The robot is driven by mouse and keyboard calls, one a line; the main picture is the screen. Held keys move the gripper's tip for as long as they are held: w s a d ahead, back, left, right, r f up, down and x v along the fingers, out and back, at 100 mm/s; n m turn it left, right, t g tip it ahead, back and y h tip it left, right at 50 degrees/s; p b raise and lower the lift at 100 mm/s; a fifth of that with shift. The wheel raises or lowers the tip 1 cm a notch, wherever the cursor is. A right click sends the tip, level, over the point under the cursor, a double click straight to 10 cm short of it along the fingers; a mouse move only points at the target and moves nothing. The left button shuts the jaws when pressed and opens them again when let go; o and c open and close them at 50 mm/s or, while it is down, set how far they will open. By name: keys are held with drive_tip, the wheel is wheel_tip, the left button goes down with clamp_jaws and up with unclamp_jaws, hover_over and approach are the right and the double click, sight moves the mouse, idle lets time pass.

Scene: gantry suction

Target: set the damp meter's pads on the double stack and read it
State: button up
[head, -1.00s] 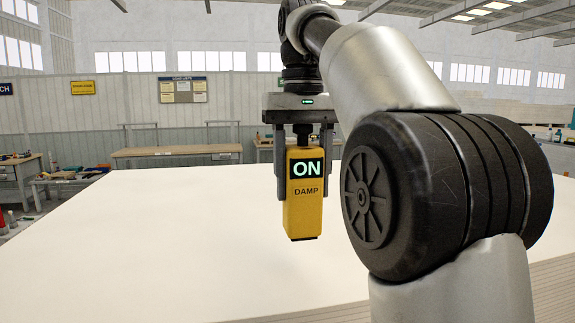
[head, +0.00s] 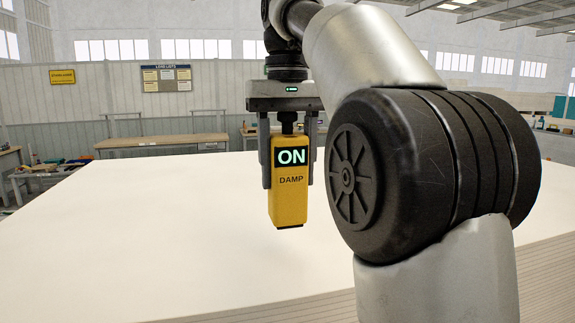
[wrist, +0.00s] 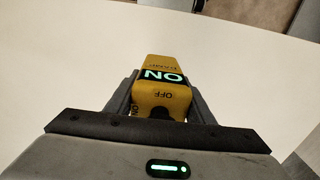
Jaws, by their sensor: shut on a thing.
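The damp meter (head: 288,200) is a yellow block with a dark display that reads ON and the word DAMP below it. My gripper (head: 291,182) is shut on it, one finger on each side, and holds it upright. The meter appears to be above this surface; I cannot tell the exact gap.
Layered sheet edges (head: 545,270) show at the front right. Wooden workbenches (head: 160,140) stand behind the stack, and another bench with clutter (head: 50,172) is at the left. A notice board (head: 166,78) hangs on the far wall. The pale top is clear around the meter.

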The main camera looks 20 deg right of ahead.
sight(288, 201)
drive_tip(key=shift+f+b, duration=1.4)
drive_tip(key=shift+f, duration=1.05)
drive_tip(key=shift+f+b, duration=0.3)
drive_tip(key=shift+f, duration=0.3)
drive_tip(key=o, duration=1.5)
